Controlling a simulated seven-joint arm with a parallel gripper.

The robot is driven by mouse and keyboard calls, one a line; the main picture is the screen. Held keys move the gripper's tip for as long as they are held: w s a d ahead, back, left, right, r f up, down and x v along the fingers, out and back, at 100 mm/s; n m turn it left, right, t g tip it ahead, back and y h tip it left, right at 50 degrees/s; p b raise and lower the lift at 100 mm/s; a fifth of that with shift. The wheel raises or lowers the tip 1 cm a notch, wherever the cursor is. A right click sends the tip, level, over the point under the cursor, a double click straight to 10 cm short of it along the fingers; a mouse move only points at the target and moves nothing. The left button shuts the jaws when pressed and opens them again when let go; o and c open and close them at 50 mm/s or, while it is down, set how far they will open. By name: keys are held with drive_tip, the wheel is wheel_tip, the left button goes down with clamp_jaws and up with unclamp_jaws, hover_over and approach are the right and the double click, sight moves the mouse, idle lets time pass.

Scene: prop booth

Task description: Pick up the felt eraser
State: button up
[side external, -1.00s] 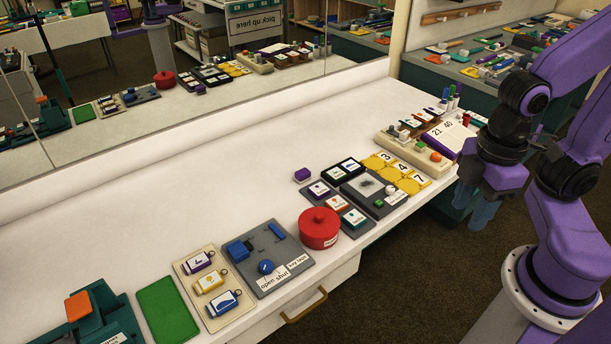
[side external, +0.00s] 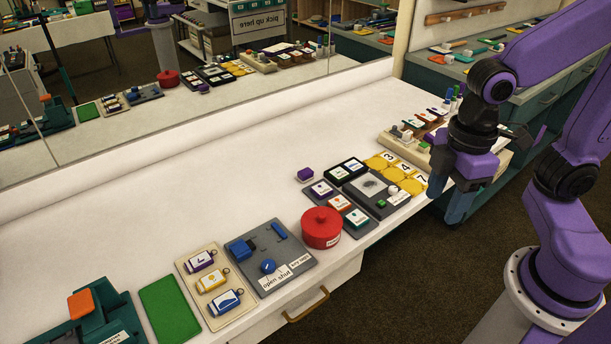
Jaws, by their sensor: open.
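A small purple block with a darker lower part, which looks like the felt eraser (side external: 305,174), lies on the white table behind the row of boards. My gripper (side external: 446,205) is open and empty, pointing down at the table's front right edge. It is well to the right of the eraser and hides part of the boards at the right end.
Between the eraser and my gripper lie a black-framed card holder (side external: 347,170), a grey board with a smudge (side external: 372,186) and yellow number tiles (side external: 394,172). A red lidded pot (side external: 321,227) stands in front. The table (side external: 200,180) behind is clear, up to a mirror.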

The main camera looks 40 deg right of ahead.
drive_tip(key=w+a+n, duration=0.2)
drive_tip(key=w+a, duration=0.2)
drive_tip(key=w, duration=0.8)
drive_tip(key=n+t+y, duration=0.1)
drive_tip(key=n, duration=0.3)
hover_over(306, 171)
drive_tip(key=s, duration=0.1)
drive_tip(key=f, duration=2)
drive_tip(key=shift+s+d, duration=0.15)
drive_tip(key=shift+d, duration=0.2)
drive_tip(key=shift+w+a+f, duration=0.1)
drive_tip(key=shift+w+f, duration=0.1)
drive_tip(key=shift+f, duration=0.75)
drive_tip(key=shift+w+a+f, duration=0.1)
drive_tip(key=shift+w+f, duration=0.05)
drive_tip(key=shift+f, duration=0.75)
drive_tip(key=shift+w+a+f, duration=0.1)
drive_tip(key=shift+w+f, duration=0.1)
drive_tip(key=shift+f, duration=0.75)
drive_tip(key=c, duration=0.9)
